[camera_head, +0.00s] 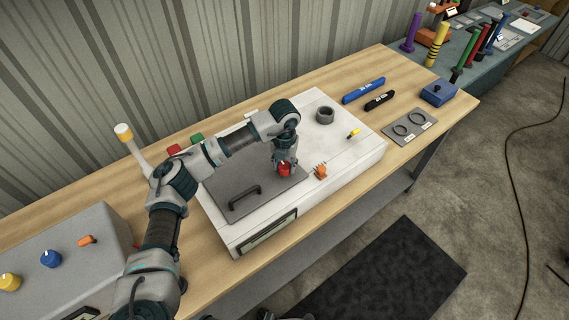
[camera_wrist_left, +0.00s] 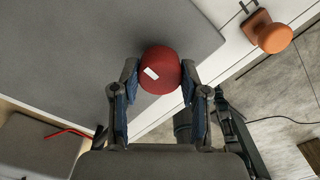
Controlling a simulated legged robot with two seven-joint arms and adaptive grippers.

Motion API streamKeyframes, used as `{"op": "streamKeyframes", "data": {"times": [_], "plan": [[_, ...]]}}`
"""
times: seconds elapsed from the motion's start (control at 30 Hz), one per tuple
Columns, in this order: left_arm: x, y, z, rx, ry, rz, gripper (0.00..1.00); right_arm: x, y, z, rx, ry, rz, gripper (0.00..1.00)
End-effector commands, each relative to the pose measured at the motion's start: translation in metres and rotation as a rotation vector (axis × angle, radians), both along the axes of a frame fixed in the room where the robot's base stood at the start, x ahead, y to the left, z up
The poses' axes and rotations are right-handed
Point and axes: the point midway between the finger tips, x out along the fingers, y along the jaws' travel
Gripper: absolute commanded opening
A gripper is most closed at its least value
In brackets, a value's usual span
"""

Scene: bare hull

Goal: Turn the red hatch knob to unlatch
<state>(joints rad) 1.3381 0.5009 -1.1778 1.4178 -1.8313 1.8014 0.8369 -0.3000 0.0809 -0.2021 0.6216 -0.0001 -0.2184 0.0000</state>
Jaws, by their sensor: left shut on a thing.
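The red hatch knob (camera_head: 284,170) sits at the right end of the grey hatch plate (camera_head: 235,188), on top of a white box. In the left wrist view the knob (camera_wrist_left: 160,70) is round, with a short white mark on its top pointing toward the upper left. My left gripper (camera_head: 285,162) reaches down over the knob. In the left wrist view its two fingers (camera_wrist_left: 160,84) are shut on the knob, one on each side. The hatch plate lies flat and carries a dark handle (camera_head: 244,197). My right gripper is not in view.
An orange knob (camera_head: 320,172) stands close right of the red knob. A dark ring (camera_head: 325,115) and a yellow-tipped switch (camera_head: 353,133) are farther back on the white box (camera_head: 355,155). A grey panel with knobs (camera_head: 65,240) stands at the left. Blue and black markers lie behind.

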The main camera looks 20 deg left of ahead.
Motion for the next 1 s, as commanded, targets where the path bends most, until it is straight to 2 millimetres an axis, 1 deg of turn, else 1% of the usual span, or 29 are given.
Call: {"op": "streamKeyframes", "data": {"times": [0.1,0.33,0.87,0.9,0.97,1.0], "plan": [[0.0017,0.0008,0.0018,0.000,-0.007,0.061,0.10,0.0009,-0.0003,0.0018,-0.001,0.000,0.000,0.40],[0.0019,0.0007,0.0016,-0.001,-0.007,0.130,0.10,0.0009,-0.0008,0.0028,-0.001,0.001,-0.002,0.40],[0.0018,0.0006,0.0014,-0.001,-0.007,0.149,0.10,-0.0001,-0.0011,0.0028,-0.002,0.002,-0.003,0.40],[0.0018,0.0006,0.0014,-0.001,-0.007,0.149,0.54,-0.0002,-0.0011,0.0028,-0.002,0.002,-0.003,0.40],[0.0015,0.0005,0.0012,-0.001,-0.006,0.149,0.69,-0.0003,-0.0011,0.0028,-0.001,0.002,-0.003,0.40],[0.0013,0.0005,0.0010,-0.001,-0.005,0.148,0.70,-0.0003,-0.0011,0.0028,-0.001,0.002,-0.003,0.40]]}}
